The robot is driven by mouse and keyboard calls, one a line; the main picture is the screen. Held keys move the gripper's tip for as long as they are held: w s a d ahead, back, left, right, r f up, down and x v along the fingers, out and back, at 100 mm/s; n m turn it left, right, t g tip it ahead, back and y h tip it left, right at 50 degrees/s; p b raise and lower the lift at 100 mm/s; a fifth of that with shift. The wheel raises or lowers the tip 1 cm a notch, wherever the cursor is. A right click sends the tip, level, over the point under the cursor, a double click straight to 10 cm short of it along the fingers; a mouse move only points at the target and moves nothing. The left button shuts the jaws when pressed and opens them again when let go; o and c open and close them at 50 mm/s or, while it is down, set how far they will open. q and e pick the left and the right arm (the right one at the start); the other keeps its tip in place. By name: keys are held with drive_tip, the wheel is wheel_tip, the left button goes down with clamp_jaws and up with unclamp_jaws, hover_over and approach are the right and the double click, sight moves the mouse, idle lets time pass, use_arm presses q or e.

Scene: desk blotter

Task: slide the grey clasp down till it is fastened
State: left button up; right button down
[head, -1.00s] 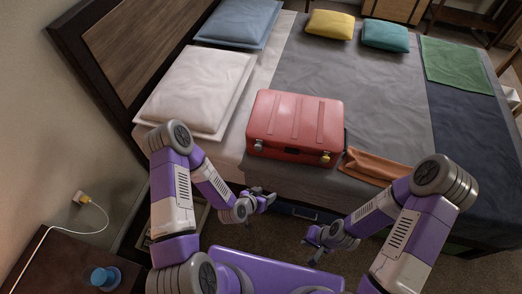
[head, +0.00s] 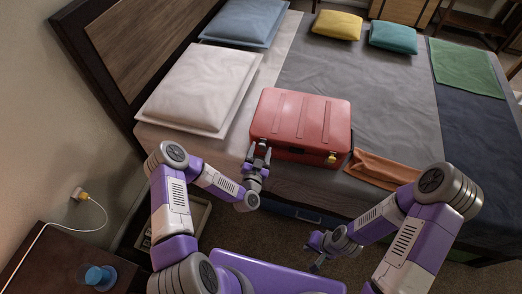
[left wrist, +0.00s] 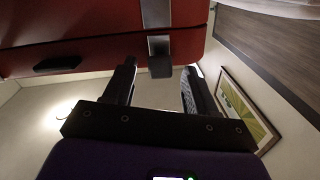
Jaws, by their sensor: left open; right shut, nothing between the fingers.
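A red suitcase (head: 300,115) lies on the bed with its latch side facing me. In the head view my left gripper (head: 258,152) is at the left end of that front side and hides the clasp there. In the left wrist view the grey clasp (left wrist: 160,62) hangs on the red case (left wrist: 85,30) below a pale metal strip. My left gripper (left wrist: 158,72) is open, with one finger on each side of the clasp. I cannot tell whether they touch it. My right gripper (head: 317,262) is shut and empty, low in front of the bed.
A yellowish clasp (head: 331,159) sits at the front's right end. An orange folded cloth (head: 383,169) lies right of the case. Pillows (head: 199,88) lie to the left. A nightstand with a blue cup (head: 97,275) stands at the lower left.

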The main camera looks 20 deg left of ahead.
use_arm(q)
drive_tip(key=shift+w, duration=0.6)
clamp_jaws()
